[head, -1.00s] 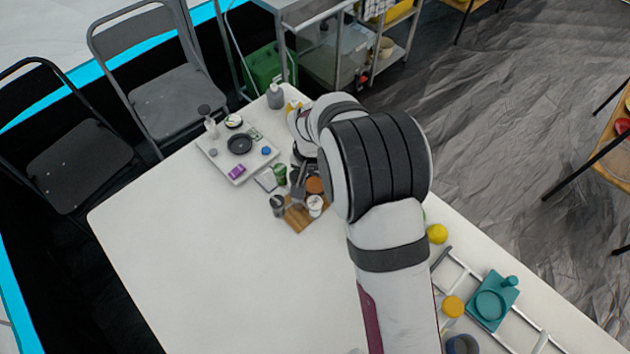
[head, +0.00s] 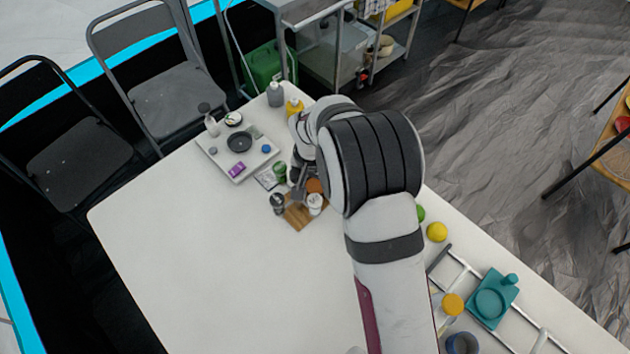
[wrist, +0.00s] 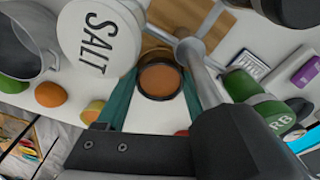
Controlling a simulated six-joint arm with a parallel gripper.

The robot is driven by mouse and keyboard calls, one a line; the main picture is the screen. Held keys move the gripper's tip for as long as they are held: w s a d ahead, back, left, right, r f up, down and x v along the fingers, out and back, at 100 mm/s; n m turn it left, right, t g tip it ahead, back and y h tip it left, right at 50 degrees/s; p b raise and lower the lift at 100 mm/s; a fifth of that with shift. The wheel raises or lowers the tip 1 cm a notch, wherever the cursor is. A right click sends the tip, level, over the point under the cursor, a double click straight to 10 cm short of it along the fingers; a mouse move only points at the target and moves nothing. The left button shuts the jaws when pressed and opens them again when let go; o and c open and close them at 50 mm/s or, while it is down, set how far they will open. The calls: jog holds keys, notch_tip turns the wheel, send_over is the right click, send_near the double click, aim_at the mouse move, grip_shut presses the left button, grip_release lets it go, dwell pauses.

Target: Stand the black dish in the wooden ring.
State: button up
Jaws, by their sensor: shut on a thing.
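My gripper (wrist: 157,95) has teal fingers, seen in the wrist view on both sides of a dark-rimmed round thing (wrist: 158,80) with a brown face. It appears shut on that thing; contact at the fingertips is hard to make out. In the head view, an orange-brown disc (head: 314,186) lies beside the gripper, at the wooden board (head: 298,222). A round black dish (head: 240,142) lies on the white tray (head: 236,178). I cannot clearly make out a wooden ring. My arm hides part of the table.
A white salt pot (head: 315,204), a grey jar (head: 277,204) and a green herb jar (head: 280,173) crowd the gripper. A grey rod with a knob (wrist: 190,50) stands close to the right finger. The table's front left is clear.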

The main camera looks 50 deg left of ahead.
aim_at(313, 190)
jog(key=o, duration=0.7)
notch_tip(313, 190, up, 11)
jog(key=s, duration=0.1)
jog(key=shift+d, duration=0.25)
dwell(0.4)
